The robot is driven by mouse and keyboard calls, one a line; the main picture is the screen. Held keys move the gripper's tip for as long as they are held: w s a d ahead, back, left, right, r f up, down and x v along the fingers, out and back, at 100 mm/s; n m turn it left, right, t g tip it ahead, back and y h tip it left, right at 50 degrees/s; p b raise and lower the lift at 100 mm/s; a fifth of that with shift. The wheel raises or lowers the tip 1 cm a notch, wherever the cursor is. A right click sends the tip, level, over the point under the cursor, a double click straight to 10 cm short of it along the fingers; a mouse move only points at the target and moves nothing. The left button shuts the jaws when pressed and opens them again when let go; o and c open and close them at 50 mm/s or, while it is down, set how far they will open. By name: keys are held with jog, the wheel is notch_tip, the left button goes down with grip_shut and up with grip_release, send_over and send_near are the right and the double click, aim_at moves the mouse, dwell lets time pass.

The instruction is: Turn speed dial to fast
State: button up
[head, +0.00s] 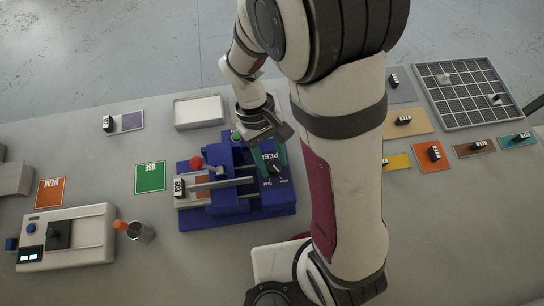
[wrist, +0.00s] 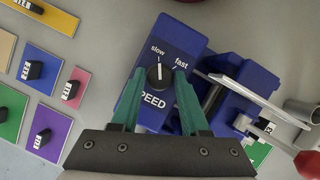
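The black round speed dial (wrist: 159,77) sits on the blue panel of the dryer, above the word SPEED in the wrist view. "Slow" is printed above it and "fast" to its upper right. The dial's white mark points up toward "slow". My gripper (wrist: 159,72) has its green fingers on either side of the dial, with small gaps visible, so it looks open around it. In the head view, my gripper (head: 273,168) is over the right end of the blue dryer (head: 222,216), and its fingers partly hide the dial.
The dryer's red knob (head: 196,163) stands left of my gripper, and it also shows in the wrist view (wrist: 308,163). A white control box (head: 90,232) and a metal cup (head: 142,232) stand farther left. Several coloured cards with black tagged pieces lie right of my arm.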

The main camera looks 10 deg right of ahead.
grip_shut()
jog(key=shift+m, duration=0.3)
jog(key=m+y, duration=0.2)
jog(key=m, duration=0.3)
jog(key=shift+d+m, duration=0.15)
jog(key=shift+m, duration=0.15)
jog(key=m+y, duration=0.1)
jog(key=m, duration=0.2)
jog(key=m+y, duration=0.1)
jog(key=m, duration=0.1)
jog(key=shift+d+m, duration=0.15)
jog(key=shift+m, duration=0.25)
jog(key=shift+t, duration=0.3)
jog(key=o, duration=0.8)
grip_release()
